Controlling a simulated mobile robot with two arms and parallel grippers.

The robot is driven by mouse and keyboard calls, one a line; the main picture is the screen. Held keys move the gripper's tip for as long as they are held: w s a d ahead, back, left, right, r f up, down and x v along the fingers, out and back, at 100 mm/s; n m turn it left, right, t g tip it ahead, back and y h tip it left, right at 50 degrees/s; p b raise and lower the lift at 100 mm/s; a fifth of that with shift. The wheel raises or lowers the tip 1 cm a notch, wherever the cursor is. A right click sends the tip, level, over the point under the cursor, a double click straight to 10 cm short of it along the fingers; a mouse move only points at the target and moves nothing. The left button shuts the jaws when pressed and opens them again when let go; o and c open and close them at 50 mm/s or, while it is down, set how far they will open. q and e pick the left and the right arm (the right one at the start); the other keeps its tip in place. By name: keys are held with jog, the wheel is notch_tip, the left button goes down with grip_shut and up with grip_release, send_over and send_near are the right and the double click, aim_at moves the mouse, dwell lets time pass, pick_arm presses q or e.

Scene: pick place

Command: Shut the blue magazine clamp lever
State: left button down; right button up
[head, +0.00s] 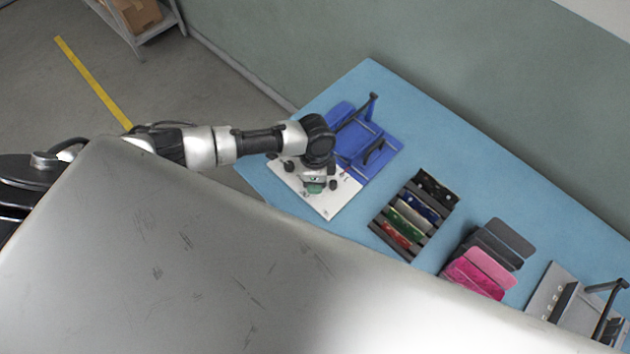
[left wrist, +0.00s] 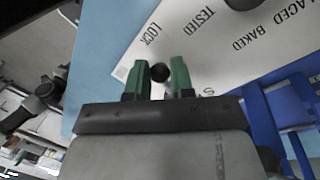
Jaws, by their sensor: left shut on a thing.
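The blue magazine (head: 384,137) lies at the left part of the blue table. Its clamp lever (head: 371,106) is a dark arm with a blue end, and it sticks up from the magazine. My left gripper (head: 315,187), with green fingers, is over a white labelled board (head: 333,203) beside the magazine, apart from the lever. In the left wrist view the fingers (left wrist: 160,68) are shut on a round black knob (left wrist: 160,73) at the "LOCK" end of the board. Part of the blue magazine (left wrist: 262,125) shows at the right there. My right gripper is not in view.
On the blue table (head: 480,160) stand a dark rack (head: 374,224) with coloured boards, pink (head: 476,278) and grey (head: 513,243) panels, and a grey fixture (head: 571,306) with a black lever. Bare table lies along the back edge.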

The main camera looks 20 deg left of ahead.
pick_arm(q)
jog(key=shift+w+r, duration=0.1)
jog(key=c, duration=1)
grip_release()
jog(key=r, duration=0.3)
jog(key=w+r, duration=0.1)
jog(key=r, duration=0.3)
jog(key=r+b, duration=0.1)
jog(key=r, duration=0.2)
jog(key=shift+w+a+r, duration=0.3)
jog(key=shift+w+a, duration=0.1)
